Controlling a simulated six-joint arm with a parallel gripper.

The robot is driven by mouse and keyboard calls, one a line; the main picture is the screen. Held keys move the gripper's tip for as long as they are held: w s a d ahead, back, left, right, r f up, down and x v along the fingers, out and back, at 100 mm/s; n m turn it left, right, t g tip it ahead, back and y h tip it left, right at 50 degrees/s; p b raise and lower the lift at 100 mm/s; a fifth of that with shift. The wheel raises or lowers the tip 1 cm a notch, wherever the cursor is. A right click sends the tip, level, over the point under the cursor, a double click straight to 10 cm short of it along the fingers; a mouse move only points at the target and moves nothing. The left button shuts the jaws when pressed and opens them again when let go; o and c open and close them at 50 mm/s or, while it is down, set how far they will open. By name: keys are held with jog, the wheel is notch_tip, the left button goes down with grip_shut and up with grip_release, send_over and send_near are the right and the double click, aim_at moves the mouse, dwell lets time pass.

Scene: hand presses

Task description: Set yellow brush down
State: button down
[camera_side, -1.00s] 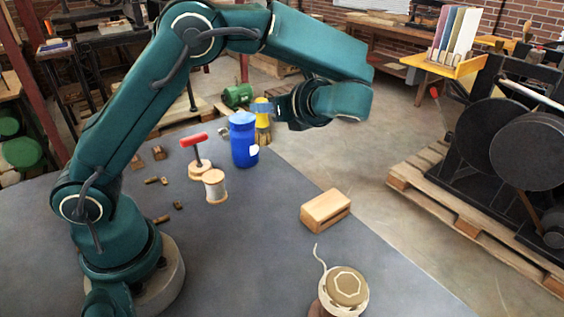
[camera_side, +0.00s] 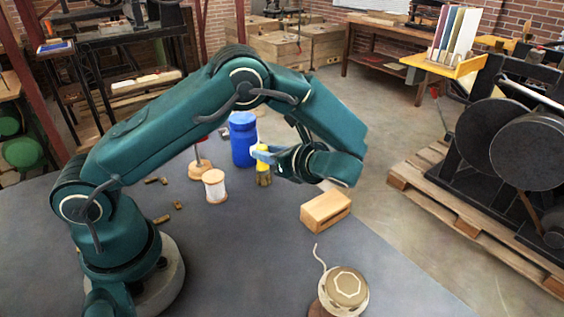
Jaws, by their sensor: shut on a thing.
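The yellow brush (camera_side: 263,177) is held upright by my gripper (camera_side: 262,155), just right of the blue jar. Its yellow upper part shows around the light blue fingers, and its brownish lower end hangs low over the grey table. I cannot tell whether that lower end touches the table. My gripper is shut on the brush and reaches in from the right. Part of the brush is hidden behind the fingers.
A blue jar (camera_side: 242,139) stands close on the left. A wooden block (camera_side: 325,211) and a round cord-wound thing (camera_side: 345,289) are nearer. Table (camera_side: 260,250) in front is clear.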

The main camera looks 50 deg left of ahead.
jog(key=shift+f, duration=0.1)
jog(key=c, duration=0.6)
grip_release()
jog(key=v, duration=1.2)
jog(key=s+a+r+n+h, duration=0.4)
jog(key=s+r+n+h, duration=0.1)
jog(key=s+n+h, duration=0.15)
jog(key=shift+s+d+f+n+t+h, duration=0.1)
jog(key=shift+s+d+n+t+h, duration=0.8)
jog(key=shift+n, duration=1)
jog(key=shift+s+d+f+n+t+h, duration=0.1)
jog(key=shift+s+d+n+t+h, duration=0.3)
jog(key=shift+s+n+t+h, duration=0.9)
jog(key=shift+s+d+f+n+t+h, duration=0.1)
jog(key=shift+s+d+n+t+h, duration=0.55)
jog(key=shift+s+n+h, duration=1.1)
